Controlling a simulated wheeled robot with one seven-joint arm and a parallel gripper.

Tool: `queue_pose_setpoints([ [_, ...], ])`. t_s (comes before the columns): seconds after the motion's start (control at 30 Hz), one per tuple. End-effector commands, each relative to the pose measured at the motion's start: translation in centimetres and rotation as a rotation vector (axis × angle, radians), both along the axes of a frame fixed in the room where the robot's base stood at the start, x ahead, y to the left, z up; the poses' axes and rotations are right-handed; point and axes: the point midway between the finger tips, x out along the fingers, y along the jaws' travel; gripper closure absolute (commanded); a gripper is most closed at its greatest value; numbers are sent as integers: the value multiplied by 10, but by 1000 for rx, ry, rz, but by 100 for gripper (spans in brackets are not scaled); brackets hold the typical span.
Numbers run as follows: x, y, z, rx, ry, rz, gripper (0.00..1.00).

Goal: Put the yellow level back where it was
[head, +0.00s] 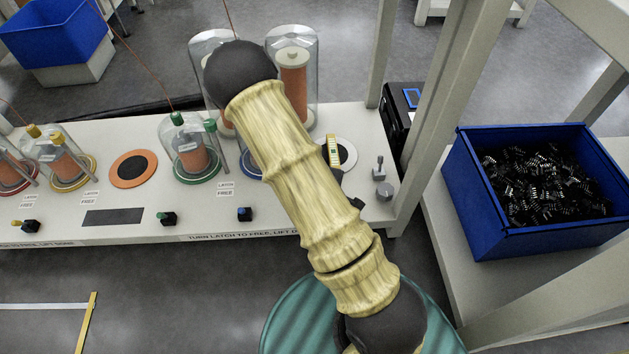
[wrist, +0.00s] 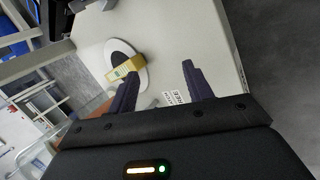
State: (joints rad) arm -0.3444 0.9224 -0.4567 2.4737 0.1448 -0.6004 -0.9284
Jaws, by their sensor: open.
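The yellow level (head: 333,152) is a small yellow block on a round white pad with a black centre (head: 349,157), near the right end of the long white bench. In the wrist view the level (wrist: 125,68) lies across the pad (wrist: 113,47), close to the tip of the left finger. My gripper (wrist: 160,70) is open, with nothing between its fingers. The wrist view does not clearly show whether the left finger touches the level. In the head view my arm hides most of the gripper.
Glass jars with orange spools (head: 193,150) stand along the bench, beside an empty orange pad (head: 133,168). Small grey metal pieces (head: 384,189) stand right of the level. A post rises at the bench's right end. A blue bin (head: 540,237) of black connectors sits at right.

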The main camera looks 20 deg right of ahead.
Motion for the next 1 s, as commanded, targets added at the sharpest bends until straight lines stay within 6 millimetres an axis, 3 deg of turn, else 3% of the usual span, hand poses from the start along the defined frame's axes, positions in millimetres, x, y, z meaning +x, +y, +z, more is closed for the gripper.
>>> queue_pose_setpoints([
  [0.5, -32, 69, 115, 518, -12, -519, 49],
  [0.8, -75, 89, 187, 653, -2, -748, 49],
  [1.0, -92, 93, 205, 666, 2, -819, 49],
])
